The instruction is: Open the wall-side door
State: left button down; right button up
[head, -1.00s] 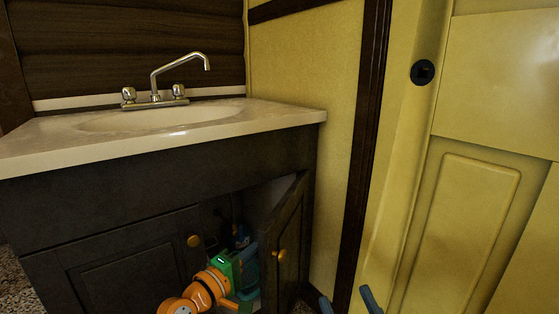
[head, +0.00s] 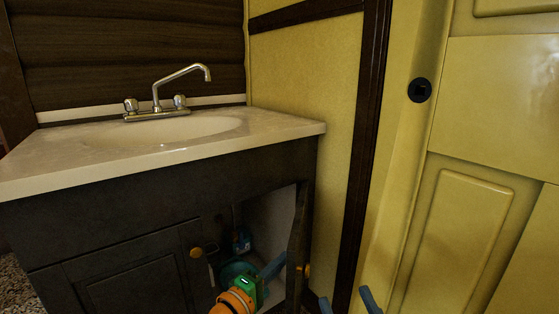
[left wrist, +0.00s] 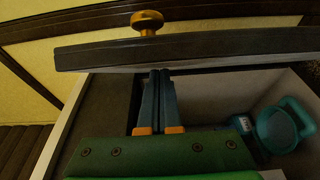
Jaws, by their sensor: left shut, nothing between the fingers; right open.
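The wall-side door (head: 299,237) is the dark right-hand cabinet door under the sink, beside the yellow wall. It stands well open, seen nearly edge-on, with a brass knob (head: 307,270). My left gripper (head: 279,262) is shut and empty, reaching into the cabinet opening on the door's inner side. In the left wrist view its blue fingers (left wrist: 160,73) meet the inner side of the door (left wrist: 220,45), with the knob (left wrist: 147,20) on the far side. Whether they press on it is hard to tell. My right gripper (head: 344,297) is open and empty at the bottom edge.
The other cabinet door (head: 140,280) is shut, with its own knob (head: 196,252). Inside the cabinet are a blue bottle (head: 241,240) and a teal container (left wrist: 280,125). The sink counter (head: 280,127) overhangs above. A yellow panelled door (head: 470,220) stands at the right.

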pick_arm(q)
jog(key=shift+s+d, duration=0.2)
jog(key=shift+d, duration=0.6)
